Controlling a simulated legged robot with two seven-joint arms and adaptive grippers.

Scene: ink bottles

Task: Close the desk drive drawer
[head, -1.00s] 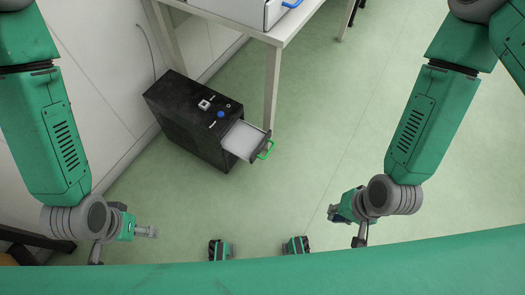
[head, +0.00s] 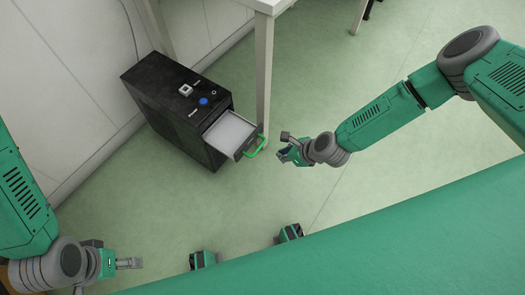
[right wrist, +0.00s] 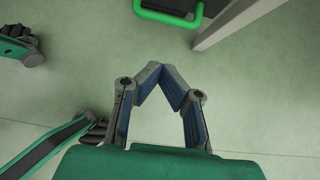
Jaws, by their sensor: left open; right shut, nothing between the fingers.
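The black desk drive unit (head: 175,105) stands on the floor near the wall. Its drawer (head: 231,135) is pulled out toward the lower right, with a pale inside. A green handle (head: 257,147) is on the drawer's front; it also shows at the top of the right wrist view (right wrist: 168,14). My right gripper (head: 284,146) is just right of the handle, apart from it. In the right wrist view its fingertips (right wrist: 168,76) meet with nothing between them. My left gripper (head: 135,263) is at the lower left, far from the drawer, empty.
A white table (head: 262,5) stands behind the drive unit, and its leg (head: 264,70) rises close behind the drawer front. A wall (head: 70,90) is on the left. The green floor (head: 350,80) around the drawer's front is otherwise clear.

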